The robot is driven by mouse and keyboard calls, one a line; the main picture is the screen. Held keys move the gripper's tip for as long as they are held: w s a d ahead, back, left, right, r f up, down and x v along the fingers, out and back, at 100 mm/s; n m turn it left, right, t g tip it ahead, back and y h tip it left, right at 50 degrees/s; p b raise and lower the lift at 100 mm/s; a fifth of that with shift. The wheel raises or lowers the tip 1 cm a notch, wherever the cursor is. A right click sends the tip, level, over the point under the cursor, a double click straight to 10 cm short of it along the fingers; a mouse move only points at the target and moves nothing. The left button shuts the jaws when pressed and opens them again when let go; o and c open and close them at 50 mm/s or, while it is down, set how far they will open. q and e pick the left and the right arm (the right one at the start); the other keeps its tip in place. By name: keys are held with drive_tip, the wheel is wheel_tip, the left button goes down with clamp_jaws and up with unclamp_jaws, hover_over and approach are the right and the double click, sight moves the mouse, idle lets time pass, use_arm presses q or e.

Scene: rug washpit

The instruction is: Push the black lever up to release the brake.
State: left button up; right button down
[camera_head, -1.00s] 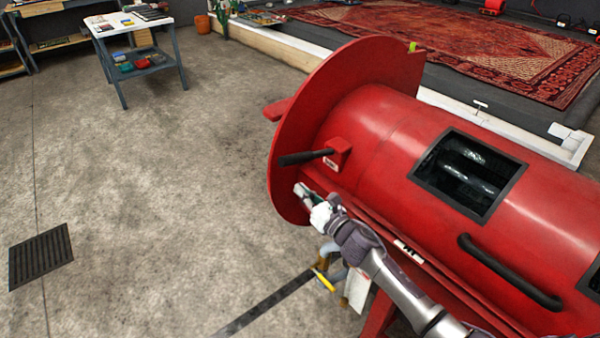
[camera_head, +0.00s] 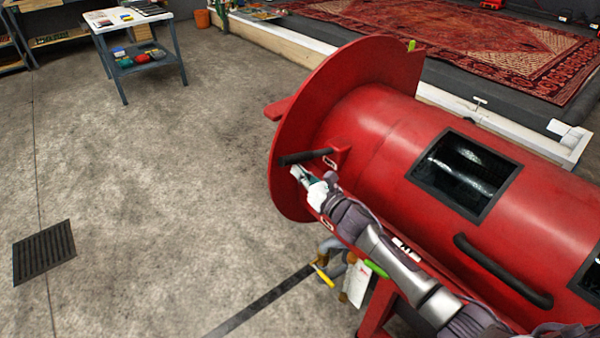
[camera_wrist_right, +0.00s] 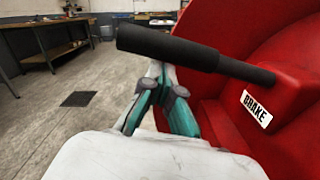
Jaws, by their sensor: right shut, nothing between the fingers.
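The black lever (camera_head: 304,157) sticks out to the left from a red bracket on the red drum machine (camera_head: 372,125). In the right wrist view the lever (camera_wrist_right: 168,46) crosses the upper middle, and a white BRAKE label (camera_wrist_right: 257,108) is on the bracket below its base. My right gripper (camera_head: 298,172) is shut and empty, just below the lever. In the wrist view its fingertips (camera_wrist_right: 156,70) come up right under the lever; whether they touch it I cannot tell. My left gripper is not in view.
The drum's round red flange (camera_head: 330,85) stands close behind the lever. A black handle (camera_head: 500,270) and a dark window (camera_head: 465,172) are farther right on the drum. The concrete floor to the left is open up to a small table (camera_head: 130,22).

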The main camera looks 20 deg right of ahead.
drive_tip(key=w+d+r+m+p, duration=0.3)
drive_tip(key=d+r+m+p, duration=0.7)
drive_tip(key=r+m, duration=0.3)
drive_tip(key=shift+w+r+m+h+p, duration=0.35)
drive_tip(key=shift+m+h+p, duration=0.05)
drive_tip(key=shift+p, duration=0.45)
drive_tip(key=shift+d+r, duration=0.15)
drive_tip(key=shift+d, duration=0.1)
